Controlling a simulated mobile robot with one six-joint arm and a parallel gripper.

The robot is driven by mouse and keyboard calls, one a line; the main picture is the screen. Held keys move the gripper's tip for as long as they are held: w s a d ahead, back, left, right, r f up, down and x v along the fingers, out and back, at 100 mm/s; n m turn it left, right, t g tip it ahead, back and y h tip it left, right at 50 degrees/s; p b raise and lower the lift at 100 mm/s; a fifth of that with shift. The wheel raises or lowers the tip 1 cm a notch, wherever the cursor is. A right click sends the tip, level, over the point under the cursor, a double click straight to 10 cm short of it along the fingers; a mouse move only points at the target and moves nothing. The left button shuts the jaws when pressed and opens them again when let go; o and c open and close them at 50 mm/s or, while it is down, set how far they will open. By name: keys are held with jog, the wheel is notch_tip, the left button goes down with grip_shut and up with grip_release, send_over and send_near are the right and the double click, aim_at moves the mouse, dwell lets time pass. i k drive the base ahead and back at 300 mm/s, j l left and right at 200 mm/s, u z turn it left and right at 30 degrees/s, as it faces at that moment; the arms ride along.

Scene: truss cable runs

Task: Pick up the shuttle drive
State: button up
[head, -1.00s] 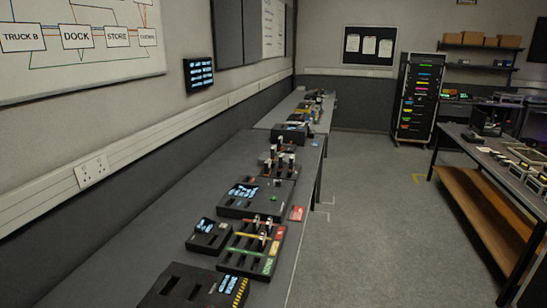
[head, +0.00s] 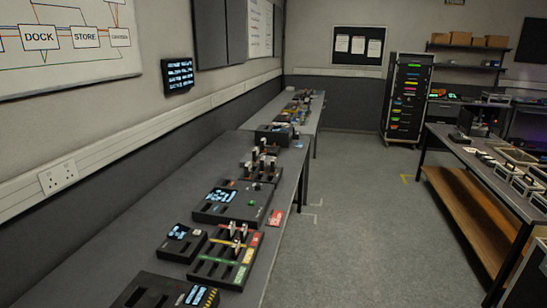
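I cannot tell which object is the shuttle drive at this size. Several small upright dark pieces with pale tops (head: 236,233) stand in a black board with yellow, green and red strips (head: 222,271) on the long bench at left. More upright pieces (head: 262,160) stand farther along the same bench. My gripper is not in view.
The long grey bench (head: 100,242) runs along the left wall with a black screen unit (head: 228,205), a small screen box (head: 180,242) and a red card (head: 276,218). A wood-shelved bench (head: 465,210) stands right. A rack (head: 408,95) is at the back. The grey floor (head: 350,220) between is clear.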

aim_at(255, 155)
jog(key=i+l, duration=0.25)
jog(key=i, duration=0.2)
jog(key=i+l+z, duration=0.15)
jog(key=i+l, duration=0.15)
jog(key=i, duration=0.15)
jog(key=i+l, duration=0.2)
jog(key=i, duration=0.25)
jog(key=i+l+z, duration=0.15)
jog(key=i, duration=0.3)
jog(key=i+l, duration=0.25)
jog(key=i, duration=0.2)
jog(key=i+u, duration=0.3)
jog(key=i, duration=0.15)
jog(key=i+u, duration=0.25)
jog(key=i, duration=0.25)
jog(key=i+l+u, duration=0.55)
jog(key=i, duration=0.3)
jog(key=i+j+u, duration=0.15)
jog(key=i+u, duration=0.55)
jog(key=i+j, duration=0.05)
jog(key=i, duration=0.05)
